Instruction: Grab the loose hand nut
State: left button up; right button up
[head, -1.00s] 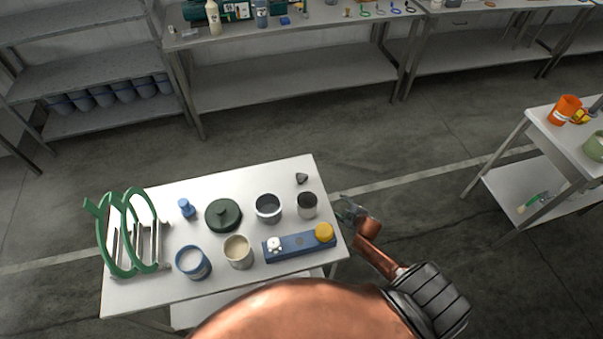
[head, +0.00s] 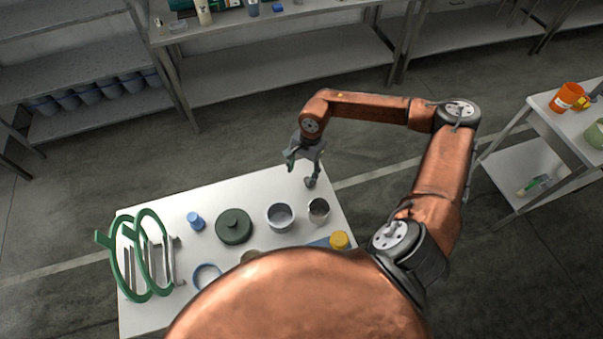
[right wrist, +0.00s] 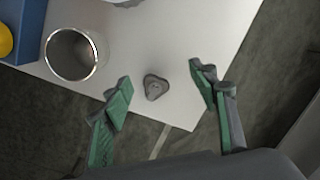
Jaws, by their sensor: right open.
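The loose hand nut is a small dark grey three-lobed knob (right wrist: 155,87) lying on the white table top near its far corner. It also shows in the head view (head: 310,183), close under the right gripper and perhaps partly covered by it. My right gripper (head: 304,164) is open and empty, above the table's far edge. In the right wrist view its green-padded fingers (right wrist: 160,80) stand on either side of the nut, which appears between the tips and untouched. My left gripper is not in view.
A steel cup (head: 318,211) stands nearest the nut. A grey pot (head: 279,218), dark green lid (head: 233,226), blue bottle (head: 195,221) and green ring stand (head: 125,260) share the table. My right arm hides the table's front. A side table (head: 545,130) stands at right.

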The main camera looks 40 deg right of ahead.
jog(key=d, duration=0.1)
jog(key=d+n+h, duration=0.1)
jog(key=d, duration=0.2)
jog(key=shift+s+f+h, duration=0.25)
jog(key=shift+s+h, duration=0.1)
jog(key=shift+h, duration=0.05)
jog(key=shift+f, duration=0.85)
jog(key=shift+a+f, duration=0.1)
jog(key=shift+f, duration=0.15)
jog(key=shift+w+f+p, duration=0.1)
jog(key=shift+f+p, duration=0.2)
jog(key=shift+f, duration=0.05)
notch_tip(320, 180, down, 4)
jog(key=shift+w+a+r+p, duration=0.1)
jog(key=shift+r+p, duration=0.1)
jog(key=shift+p, duration=0.15)
jog(key=shift+f, duration=0.4)
jog(key=c, duration=0.6)
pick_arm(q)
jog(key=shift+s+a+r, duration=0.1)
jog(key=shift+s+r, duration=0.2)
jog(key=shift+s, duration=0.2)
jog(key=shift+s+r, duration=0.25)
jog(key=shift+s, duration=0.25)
pick_arm(e)
jog(key=c, duration=0.7)
